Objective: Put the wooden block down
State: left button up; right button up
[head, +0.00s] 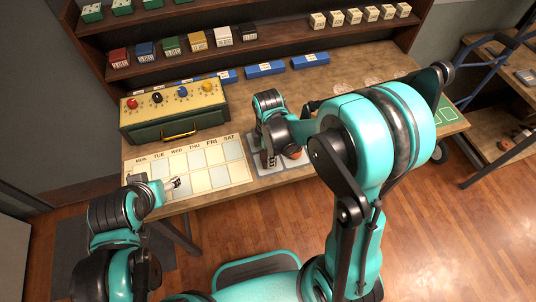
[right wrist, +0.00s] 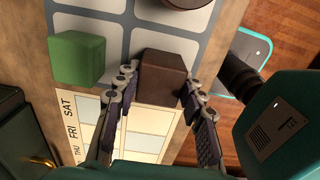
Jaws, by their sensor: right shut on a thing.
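The dark brown wooden block (right wrist: 162,78) sits between the two fingers of my right gripper (right wrist: 155,88) in the right wrist view. The gripper is shut on it, over or at the grey and white grid mat (right wrist: 210,52); I cannot tell whether the block touches the mat. In the head view my right gripper (head: 268,158) points down by the right end of the weekday board, and its arm hides much of the mat. A green block (right wrist: 77,58) stands left of the wooden block. My left gripper (head: 174,184) is by the board's front edge; its opening is unclear.
The weekday board (head: 230,173) lies on the table. A yellow and green box with knobs (head: 172,107) stands behind it. A reddish-brown round thing (head: 293,154) rests on the mat. Blue trays (head: 265,69) line the back, below shelves of small boxes.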

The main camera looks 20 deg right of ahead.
jog(key=o, duration=1.2)
jog(key=shift+f, duration=0.1)
jog(key=shift+c, duration=0.2)
jog(key=shift+r, duration=0.3)
notch_tip(320, 180, up, 11)
jog(key=p, duration=0.4)
jog(key=s+d+r+m+t, duration=0.2)
jog(key=s+m, duration=0.3)
jog(key=m, duration=0.4)
jog(key=s+d+r+m+t, duration=0.2)
jog(key=s+r+m+t, duration=0.3)
jog(key=m, duration=0.4)
jog(key=shift+s+d+r, duration=0.15)
jog(key=shift+d+r, duration=0.1)
jog(key=shift+d, duration=0.1)
